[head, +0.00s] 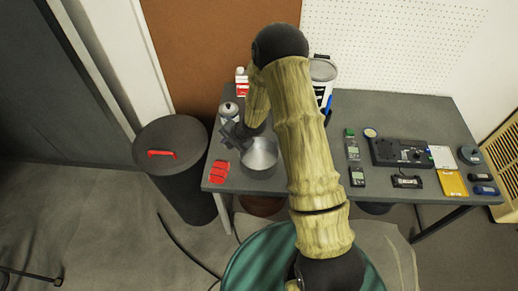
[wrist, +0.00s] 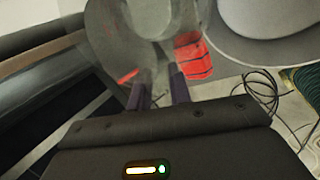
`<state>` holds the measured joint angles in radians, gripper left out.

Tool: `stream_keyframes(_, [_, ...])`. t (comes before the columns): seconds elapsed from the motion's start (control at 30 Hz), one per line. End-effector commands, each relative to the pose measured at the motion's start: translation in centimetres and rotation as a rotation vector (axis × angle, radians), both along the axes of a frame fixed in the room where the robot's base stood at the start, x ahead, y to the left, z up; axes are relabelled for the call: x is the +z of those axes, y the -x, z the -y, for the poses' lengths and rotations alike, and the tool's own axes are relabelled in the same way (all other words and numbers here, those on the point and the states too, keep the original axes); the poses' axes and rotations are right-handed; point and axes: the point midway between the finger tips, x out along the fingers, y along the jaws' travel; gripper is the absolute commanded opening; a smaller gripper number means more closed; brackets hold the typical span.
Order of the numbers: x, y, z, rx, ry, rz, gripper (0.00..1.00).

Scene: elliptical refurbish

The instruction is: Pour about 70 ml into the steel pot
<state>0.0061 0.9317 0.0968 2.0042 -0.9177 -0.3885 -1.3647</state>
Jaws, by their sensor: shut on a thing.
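The steel pot (head: 260,157) stands open on the left part of the grey table, and its round rim shows at the upper right in the wrist view (wrist: 265,30). My gripper (head: 228,137) is just left of and above the pot in the head view. In the wrist view its fingers (wrist: 160,92) are shut on a pale grey, see-through-looking vessel (wrist: 158,52). The vessel's contents and exact tilt cannot be told. A small silvery container (head: 228,111) shows just behind my gripper; whether it is the held vessel is unclear.
A dark bin (head: 183,139) with a red handle stands left of the table (head: 420,118). Meters and tools, including a black device (head: 402,152), lie right.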

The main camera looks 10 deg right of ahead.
Motion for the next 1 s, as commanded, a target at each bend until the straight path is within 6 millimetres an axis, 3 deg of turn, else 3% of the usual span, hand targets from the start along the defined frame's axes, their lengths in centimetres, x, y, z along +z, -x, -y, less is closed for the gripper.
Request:
stream_keyframes(0.27, [0.1, -0.7, -0.7, 0.001, 0.057, -0.058, 0.0])
stream_keyframes(1.0, [-2.2, -1.8, -1.8, 0.002, 0.178, -0.183, 0.0])
